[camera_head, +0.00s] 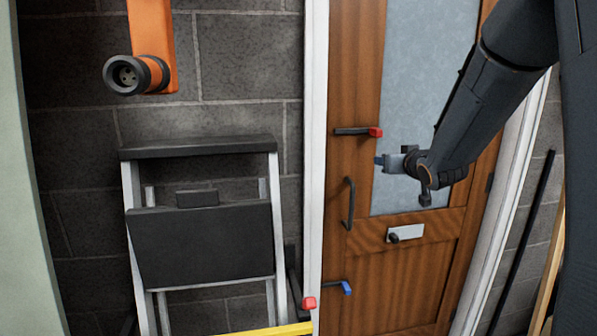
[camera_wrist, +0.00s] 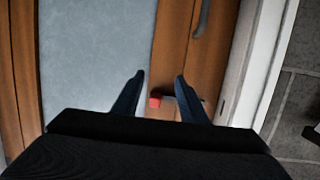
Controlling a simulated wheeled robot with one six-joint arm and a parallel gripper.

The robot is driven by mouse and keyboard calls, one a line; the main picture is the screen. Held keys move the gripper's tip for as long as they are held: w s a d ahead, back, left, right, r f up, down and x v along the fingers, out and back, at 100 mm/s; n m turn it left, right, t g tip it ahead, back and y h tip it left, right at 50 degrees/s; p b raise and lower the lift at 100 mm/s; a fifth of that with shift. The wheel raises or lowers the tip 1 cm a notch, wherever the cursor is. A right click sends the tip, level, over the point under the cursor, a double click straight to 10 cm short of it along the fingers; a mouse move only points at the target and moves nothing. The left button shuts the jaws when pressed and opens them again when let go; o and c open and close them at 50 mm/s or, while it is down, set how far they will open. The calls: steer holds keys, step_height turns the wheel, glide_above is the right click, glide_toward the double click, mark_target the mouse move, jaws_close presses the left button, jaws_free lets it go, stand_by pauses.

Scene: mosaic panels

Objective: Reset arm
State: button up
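My gripper (camera_head: 388,163) is at the end of my dark arm, which reaches in from the upper right. It is in front of the wooden door (camera_head: 345,270), near its pane and just below right of a black lever with a red tip (camera_head: 376,132). In the wrist view my gripper's two fingers (camera_wrist: 159,84) are spread apart. The red tip (camera_wrist: 155,101) and black lever show between and behind them. No object is held between the fingers.
A dark pull handle (camera_head: 349,203), a blue-tipped lever (camera_head: 346,288) and a small plate with a knob (camera_head: 405,233) are on the door. A folded step stool (camera_head: 205,245) leans on the block wall at left. An orange part (camera_head: 153,45) hangs above it.

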steer(key=s+a+f+m+g+h, duration=0.1)
steer(key=s+a+f+g, duration=0.1)
steer(key=s+f+g, duration=0.4)
steer(key=s+a+f+g, duration=0.1)
steer(key=s+a+f, duration=0.2)
steer(key=s+f, duration=0.65)
steer(key=s+a+f+g, duration=0.2)
steer(key=s+g, duration=0.1)
steer(key=s, duration=0.8)
steer(key=s+a+f+g, duration=0.3)
steer(key=s+g, duration=0.1)
steer(key=s, duration=0.7)
steer(key=shift+a+f, duration=0.2)
steer(key=shift+f, duration=0.05)
steer(key=shift+w, duration=0.15)
